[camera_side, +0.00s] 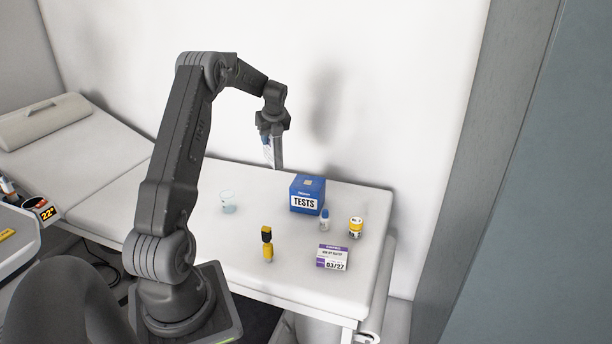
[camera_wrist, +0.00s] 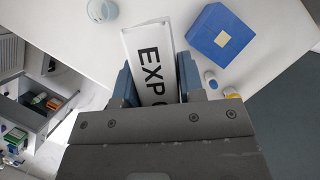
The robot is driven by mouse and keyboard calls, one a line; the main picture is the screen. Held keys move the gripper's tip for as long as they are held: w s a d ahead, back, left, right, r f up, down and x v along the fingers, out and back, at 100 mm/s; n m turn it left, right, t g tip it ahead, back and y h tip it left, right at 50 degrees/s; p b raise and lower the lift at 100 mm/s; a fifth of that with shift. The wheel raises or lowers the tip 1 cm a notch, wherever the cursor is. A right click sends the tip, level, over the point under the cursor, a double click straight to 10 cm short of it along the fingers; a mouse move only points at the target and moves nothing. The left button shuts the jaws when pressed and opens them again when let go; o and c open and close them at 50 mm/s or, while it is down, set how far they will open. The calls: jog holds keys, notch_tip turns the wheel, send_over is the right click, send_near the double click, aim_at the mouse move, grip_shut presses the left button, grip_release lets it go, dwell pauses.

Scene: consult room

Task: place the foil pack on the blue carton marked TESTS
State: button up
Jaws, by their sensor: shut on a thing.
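The blue carton marked TESTS (camera_side: 307,187) stands on the white couch top near the wall. It also shows at the upper right of the wrist view (camera_wrist: 212,25), with a pale square on its top. My gripper (camera_side: 273,158) is above the couch, higher than the carton and a little left of it in the side view. It is shut on a flat, pale pack printed EXP (camera_wrist: 148,45), which I take for the foil pack. The pack sits between both fingers and is clear of the carton. Its lower part is hidden by the gripper in the wrist view.
A small blue-capped bottle (camera_side: 324,222) and a yellow jar (camera_side: 356,228) stand right of the carton. A clear cup (camera_side: 228,202) stands left. The carton's top is clear.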

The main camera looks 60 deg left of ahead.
jog(key=shift+w+d+f, duration=0.5)
jog(key=shift+w+f, duration=1.2)
jog(key=shift+w+d+f, duration=0.55)
jog(key=shift+w+f, duration=1.1)
jog(key=shift+f, duration=0.1)
jog(key=shift+w+d+f, duration=0.5)
jog(key=shift+w+f, duration=1.2)
jog(key=shift+f, duration=0.2)
jog(key=o, duration=0.9)
jog(key=shift+o, duration=0.2)
